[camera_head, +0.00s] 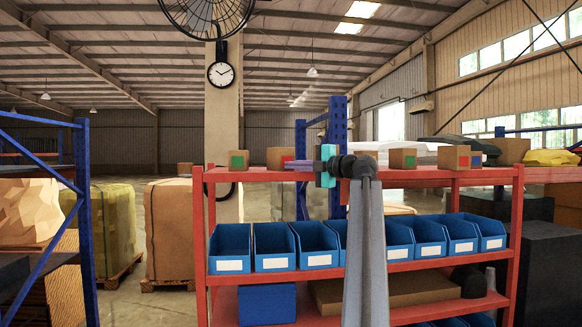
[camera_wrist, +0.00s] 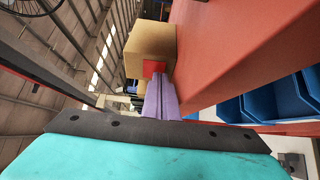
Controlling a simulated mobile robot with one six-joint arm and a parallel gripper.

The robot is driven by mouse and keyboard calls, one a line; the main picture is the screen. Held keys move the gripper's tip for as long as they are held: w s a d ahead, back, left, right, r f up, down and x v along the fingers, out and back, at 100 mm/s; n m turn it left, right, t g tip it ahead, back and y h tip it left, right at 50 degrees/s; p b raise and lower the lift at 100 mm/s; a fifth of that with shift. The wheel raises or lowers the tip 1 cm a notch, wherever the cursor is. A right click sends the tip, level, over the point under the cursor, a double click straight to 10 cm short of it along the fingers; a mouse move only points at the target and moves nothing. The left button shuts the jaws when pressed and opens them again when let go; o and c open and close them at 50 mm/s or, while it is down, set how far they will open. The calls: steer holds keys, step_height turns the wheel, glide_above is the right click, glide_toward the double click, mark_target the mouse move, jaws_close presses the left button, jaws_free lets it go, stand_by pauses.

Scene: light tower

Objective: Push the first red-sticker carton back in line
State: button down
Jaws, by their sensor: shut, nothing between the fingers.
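A small brown carton with a red sticker (camera_head: 273,158) stands on the top board of the red rack, second from the left in the head view. In the wrist view, the same carton (camera_wrist: 150,42) is straight ahead of the fingers, its red sticker partly covered by their tips. My gripper (camera_head: 288,165) reaches in from the right, its purple fingers pointing left at the sticker side. In the wrist view, my gripper (camera_wrist: 160,78) is shut and empty. The tips are at or very near the carton; I cannot tell if they touch.
The red rack (camera_head: 440,180) holds several blue bins below. A green-sticker carton (camera_head: 226,160) stands to the left, another green-sticker carton (camera_head: 397,160) and a blue-sticker carton (camera_head: 451,157) to the right. A pillar (camera_head: 222,110) rises behind the rack.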

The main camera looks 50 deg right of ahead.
steer(key=shift+w, duration=0.15)
steer(key=shift+a, duration=0.1)
steer(key=s+a+b, duration=0.1)
steer(key=s+b, duration=0.1)
steer(key=s, duration=1.1)
steer(key=shift+s+a, duration=0.15)
steer(key=shift+a, duration=0.15)
steer(key=shift+r, duration=0.15)
